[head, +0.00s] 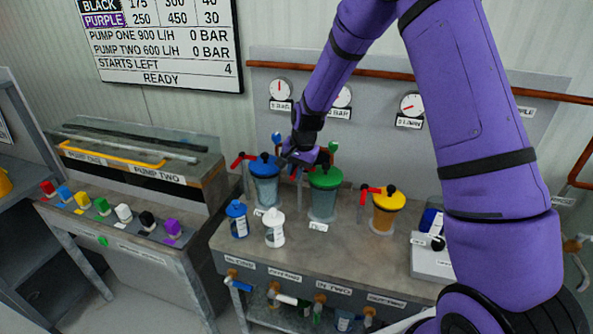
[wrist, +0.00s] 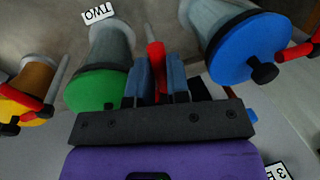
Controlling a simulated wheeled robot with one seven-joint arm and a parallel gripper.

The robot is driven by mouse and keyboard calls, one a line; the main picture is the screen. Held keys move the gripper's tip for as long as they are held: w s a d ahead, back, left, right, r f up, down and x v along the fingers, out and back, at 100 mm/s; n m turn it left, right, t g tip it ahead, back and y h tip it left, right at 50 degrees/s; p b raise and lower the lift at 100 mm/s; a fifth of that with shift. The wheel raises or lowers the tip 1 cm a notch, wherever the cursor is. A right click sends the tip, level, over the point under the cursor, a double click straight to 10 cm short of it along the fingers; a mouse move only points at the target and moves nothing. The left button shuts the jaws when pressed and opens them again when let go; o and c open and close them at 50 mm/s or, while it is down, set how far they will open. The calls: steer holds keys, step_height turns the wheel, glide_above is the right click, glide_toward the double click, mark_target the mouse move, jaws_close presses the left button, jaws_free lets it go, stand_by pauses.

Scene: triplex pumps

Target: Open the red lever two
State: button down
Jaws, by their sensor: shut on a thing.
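The red lever two (wrist: 155,56) stands beside the green-lidded vessel in the wrist view, which has a TWO label near it. My gripper (wrist: 158,80) is shut on this lever, with one dark blue-grey finger on each side of it. The lever's upper part shows past the fingers; its lower end is hidden by the gripper. In the head view my gripper (head: 303,158) is between the blue-lidded vessel (head: 265,183) and the green-lidded vessel (head: 324,196), and mostly covers the lever.
Another red lever (head: 238,160) is left of the blue lid, and one is at the yellow vessel (head: 386,212). A blue bottle (head: 237,219) and white bottle (head: 274,228) stand in front. Gauges (head: 280,90) and a copper pipe are on the back panel.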

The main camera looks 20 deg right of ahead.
steer(key=shift+w+a+m+t+h, duration=0.15)
steer(key=shift+w+a+m+h, duration=0.35)
steer(key=shift+m, duration=1.35)
steer(key=shift+w+a+m+t+h, duration=0.15)
steer(key=shift+w+m, duration=0.7)
steer(key=shift+m, duration=1.05)
steer(key=shift+w+a+m+t+h, duration=0.1)
steer(key=shift+w+a+m+h, duration=0.4)
steer(key=shift+m, duration=1.35)
steer(key=shift+w+d+y, duration=0.15)
steer(key=shift+w+y, duration=0.05)
steer(key=shift+y, duration=0.05)
steer(key=c, duration=1.1)
jaws_free()
steer(key=shift+r, duration=0.1)
step_height(320, 180, up, 10)
steer(key=s, duration=0.2)
steer(key=shift+r, duration=0.2)
